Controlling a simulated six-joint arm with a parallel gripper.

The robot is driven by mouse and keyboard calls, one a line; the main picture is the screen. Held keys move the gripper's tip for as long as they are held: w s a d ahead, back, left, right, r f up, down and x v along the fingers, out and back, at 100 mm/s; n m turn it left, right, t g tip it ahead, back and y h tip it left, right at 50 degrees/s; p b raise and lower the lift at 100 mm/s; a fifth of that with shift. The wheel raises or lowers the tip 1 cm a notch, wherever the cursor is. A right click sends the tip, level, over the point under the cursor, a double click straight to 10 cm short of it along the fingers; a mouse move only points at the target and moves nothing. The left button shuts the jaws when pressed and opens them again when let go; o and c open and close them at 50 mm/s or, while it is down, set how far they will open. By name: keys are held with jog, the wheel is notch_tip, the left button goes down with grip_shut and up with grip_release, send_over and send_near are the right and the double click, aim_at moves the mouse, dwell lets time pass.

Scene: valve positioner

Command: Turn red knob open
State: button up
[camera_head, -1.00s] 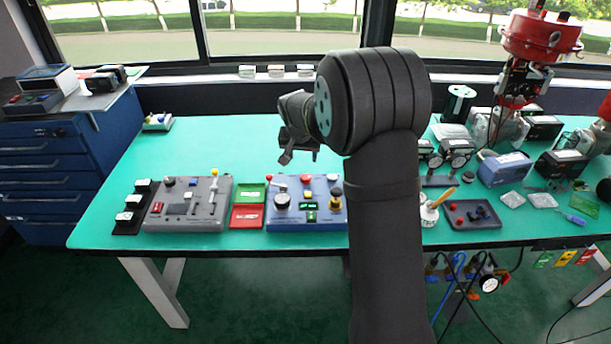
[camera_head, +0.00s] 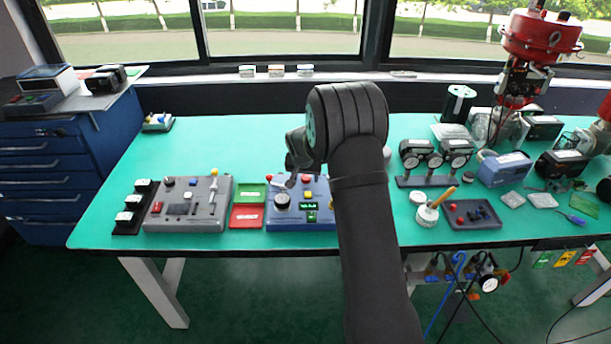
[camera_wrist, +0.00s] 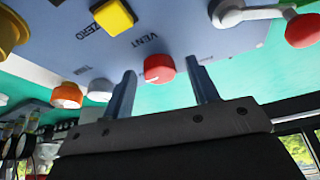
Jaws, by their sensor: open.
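The red knob (camera_wrist: 159,69) is round with a white mark and sits by the word VENT on the blue panel (camera_wrist: 180,35). In the wrist view it shows between the two fingertips of my gripper (camera_wrist: 160,66), which are apart with a gap on each side. I cannot tell how deep the fingers reach around it. In the head view the red knob (camera_head: 306,179) is at the back of the blue panel (camera_head: 290,216), with my gripper (camera_head: 291,181) low over that back edge, partly hidden by my wrist.
A yellow square button (camera_wrist: 113,15), an orange knob (camera_wrist: 67,95) and a red-tipped lever (camera_wrist: 302,30) surround the knob. A grey panel (camera_head: 185,222) and red and green trays (camera_head: 246,217) stand to the left. The green table behind is clear.

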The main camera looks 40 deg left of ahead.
jog(key=shift+c, duration=0.4)
jog(key=c, duration=0.9)
jog(key=shift+n, duration=0.3)
jog(key=n+g+y, duration=0.1)
jog(key=n, duration=0.2)
jog(key=shift+w+d, duration=0.1)
jog(key=n+g, duration=0.1)
jog(key=n, duration=0.1)
jog(key=n+g+y, duration=0.1)
jog(key=n, duration=0.2)
jog(key=shift+w+n, duration=0.15)
jog(key=shift+n, duration=0.15)
jog(key=n+g, duration=0.1)
jog(key=n, duration=0.3)
jog(key=shift+w+n+g, duration=0.15)
jog(key=shift+n+g, duration=0.15)
jog(key=shift+g, duration=0.1)
jog(key=shift+w+n+g+h, duration=0.1)
jog(key=shift+n+g+h, duration=0.5)
jog(key=shift+n, duration=1.4)
